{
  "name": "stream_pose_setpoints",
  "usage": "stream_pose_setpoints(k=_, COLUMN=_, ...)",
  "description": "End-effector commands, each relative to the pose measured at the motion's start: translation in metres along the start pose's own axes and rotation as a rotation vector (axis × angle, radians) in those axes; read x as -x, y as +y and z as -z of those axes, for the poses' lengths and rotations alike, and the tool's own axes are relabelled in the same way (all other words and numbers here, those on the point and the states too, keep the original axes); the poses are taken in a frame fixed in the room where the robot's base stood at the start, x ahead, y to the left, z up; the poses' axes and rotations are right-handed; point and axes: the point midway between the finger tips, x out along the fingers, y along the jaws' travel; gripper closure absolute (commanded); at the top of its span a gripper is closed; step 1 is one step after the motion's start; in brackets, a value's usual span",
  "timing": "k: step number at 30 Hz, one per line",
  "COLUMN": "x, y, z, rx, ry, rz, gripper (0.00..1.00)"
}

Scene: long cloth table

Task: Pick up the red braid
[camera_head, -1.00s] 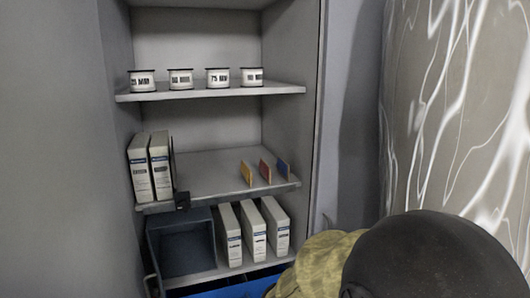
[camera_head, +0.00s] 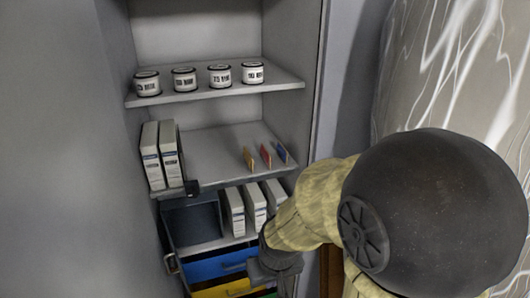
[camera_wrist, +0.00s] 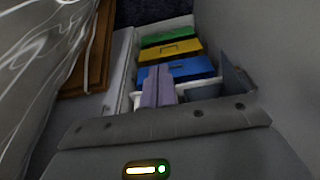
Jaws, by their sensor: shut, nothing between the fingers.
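I cannot make out anything that is clearly a red braid. In the head view my wrist is low at the cabinet's right front, below the middle shelf, and partly hides the drawers. It is apart from the red piece.
White labelled tins (camera_head: 184,78) stand on the top shelf. White binders (camera_head: 160,158) stand on the middle shelf, more below. An open dark bin (camera_head: 196,222) is lower left. Blue (camera_head: 215,265) and yellow (camera_head: 222,290) drawers lie below; a green one (camera_wrist: 168,39) shows in the wrist view.

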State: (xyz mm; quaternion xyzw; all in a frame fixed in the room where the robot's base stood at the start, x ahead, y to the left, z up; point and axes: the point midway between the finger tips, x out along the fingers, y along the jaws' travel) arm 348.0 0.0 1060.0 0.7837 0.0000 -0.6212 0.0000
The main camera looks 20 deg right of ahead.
Motion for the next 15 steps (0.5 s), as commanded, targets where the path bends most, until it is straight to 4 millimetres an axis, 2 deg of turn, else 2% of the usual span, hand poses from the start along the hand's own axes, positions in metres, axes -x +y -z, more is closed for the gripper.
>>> stream_pose_setpoints(k=2, x=-0.001, y=0.000, z=0.000, rx=0.000, ry=0.000, rz=0.000, gripper=1.00)
stream_pose_setpoints(k=5, x=-0.001, y=0.001, z=0.002, rx=0.000, ry=0.006, rz=-0.001, gripper=0.80)
stream_pose_setpoints(k=9, x=-0.007, y=0.008, z=0.022, rx=-0.003, ry=0.067, rz=-0.011, gripper=0.53)
stream_pose_setpoints(k=11, x=-0.011, y=0.014, z=0.039, rx=-0.002, ry=0.118, rz=-0.019, gripper=0.53)
stream_pose_setpoints(k=15, x=-0.022, y=0.031, z=0.089, rx=0.003, ry=0.283, rz=-0.036, gripper=0.53)
